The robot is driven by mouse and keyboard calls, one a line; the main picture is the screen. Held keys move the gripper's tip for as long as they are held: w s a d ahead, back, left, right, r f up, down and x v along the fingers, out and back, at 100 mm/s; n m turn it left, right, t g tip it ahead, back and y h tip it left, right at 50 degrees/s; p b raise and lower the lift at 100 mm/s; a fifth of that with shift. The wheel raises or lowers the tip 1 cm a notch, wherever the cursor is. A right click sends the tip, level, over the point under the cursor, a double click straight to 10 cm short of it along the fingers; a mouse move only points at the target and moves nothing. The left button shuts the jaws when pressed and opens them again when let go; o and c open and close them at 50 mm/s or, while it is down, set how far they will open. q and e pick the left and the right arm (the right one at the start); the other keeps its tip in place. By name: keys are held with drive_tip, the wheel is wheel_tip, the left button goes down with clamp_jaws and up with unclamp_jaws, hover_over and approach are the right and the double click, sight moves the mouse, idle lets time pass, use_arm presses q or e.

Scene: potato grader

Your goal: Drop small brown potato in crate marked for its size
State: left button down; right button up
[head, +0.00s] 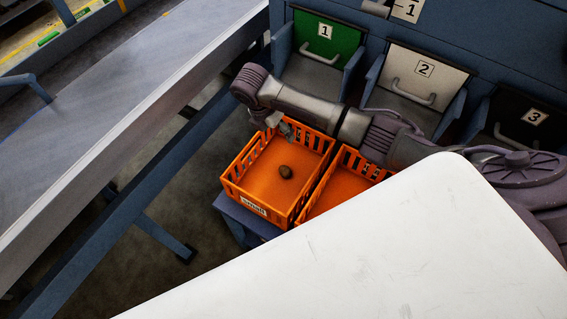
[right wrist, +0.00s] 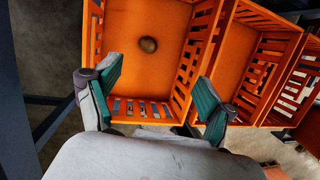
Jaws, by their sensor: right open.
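The small brown potato (head: 286,172) lies on the floor of the left orange crate (head: 247,158), a little right of its middle. It also shows inside that crate in the right wrist view (right wrist: 148,45). The crate has a white label (head: 253,206) on its front, with lettering too small to read surely. My right gripper (head: 284,129) is over the crate's far edge. In the right wrist view its green-padded fingers (right wrist: 160,84) are spread, with nothing between them, apart from the potato. My left gripper is not in view.
More orange crates (right wrist: 262,52) stand beside it on the right. Behind are numbered chutes: green 1 (head: 327,36), white 2 (head: 420,73) and black 3 (head: 528,121). A long conveyor (head: 120,110) runs along the left. A white surface (head: 400,260) fills the lower right.

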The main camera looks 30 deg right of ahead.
drive_tip(key=v, duration=0.5)
drive_tip(key=shift+r, duration=0.1)
idle(0.3)
